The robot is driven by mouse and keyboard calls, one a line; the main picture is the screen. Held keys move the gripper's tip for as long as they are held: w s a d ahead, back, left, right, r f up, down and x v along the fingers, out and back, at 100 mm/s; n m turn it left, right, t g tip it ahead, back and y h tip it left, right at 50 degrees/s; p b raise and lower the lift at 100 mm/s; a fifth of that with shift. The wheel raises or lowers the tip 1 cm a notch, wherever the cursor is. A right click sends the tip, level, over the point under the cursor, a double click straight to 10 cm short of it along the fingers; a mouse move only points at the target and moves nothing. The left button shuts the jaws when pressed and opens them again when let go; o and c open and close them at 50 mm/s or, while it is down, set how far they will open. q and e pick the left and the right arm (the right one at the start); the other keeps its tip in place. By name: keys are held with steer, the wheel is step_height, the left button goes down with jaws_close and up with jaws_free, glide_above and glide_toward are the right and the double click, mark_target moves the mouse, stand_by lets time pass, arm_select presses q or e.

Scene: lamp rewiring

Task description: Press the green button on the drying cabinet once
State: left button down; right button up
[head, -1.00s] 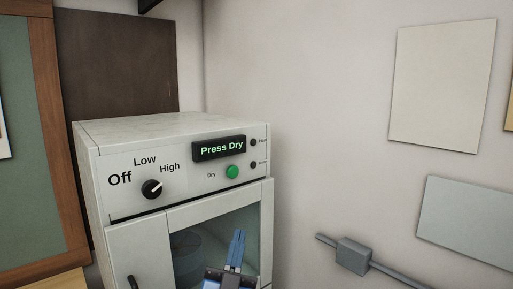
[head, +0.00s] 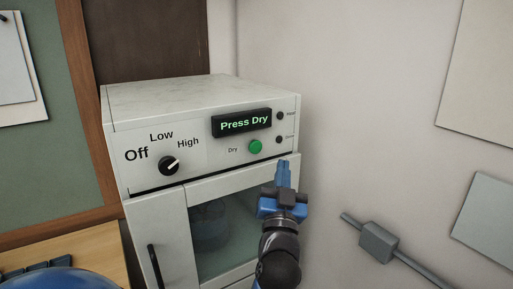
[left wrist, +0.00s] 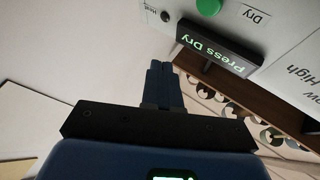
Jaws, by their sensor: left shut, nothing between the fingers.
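The white drying cabinet (head: 195,165) stands against the corner. Its round green button (head: 255,147), labelled Dry, is on the upper front panel below the display (head: 242,123) reading "Press Dry". My left gripper (head: 283,164) is shut and empty, its blue fingers pointing up just right of and slightly below the button in the head view. In the left wrist view the fingers (left wrist: 160,68) are together, and the green button (left wrist: 209,6) shows at the top edge, apart from them. My right gripper is not in view.
Two small dark dots (head: 279,127) lie right of the display. The glass door (head: 235,220) is closed, with a round container behind it. A grey wall box (head: 378,242) with a conduit is at the right.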

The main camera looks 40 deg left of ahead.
mark_target(255, 146)
arm_select(q)
steer(key=w+a+p, duration=0.3)
steer(key=w+a, duration=0.1)
steer(key=a, duration=0.4)
steer(key=shift+w+f, duration=0.15)
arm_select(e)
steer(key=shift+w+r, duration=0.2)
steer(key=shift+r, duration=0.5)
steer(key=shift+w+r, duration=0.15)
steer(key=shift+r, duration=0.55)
arm_select(q)
steer(key=shift+w+a, duration=0.1)
steer(key=shift+a, duration=0.05)
stand_by(0.9)
steer(key=shift+w+a, duration=0.1)
steer(key=shift+a, duration=0.15)
steer(key=shift+w+a, duration=0.2)
steer(key=shift+a, duration=0.25)
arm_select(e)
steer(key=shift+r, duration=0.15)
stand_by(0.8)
arm_select(q)
steer(key=shift+d, duration=0.1)
steer(key=shift+s+d+b, duration=0.3)
steer(key=shift+s+d, duration=0.05)
steer(key=shift+d, duration=0.35)
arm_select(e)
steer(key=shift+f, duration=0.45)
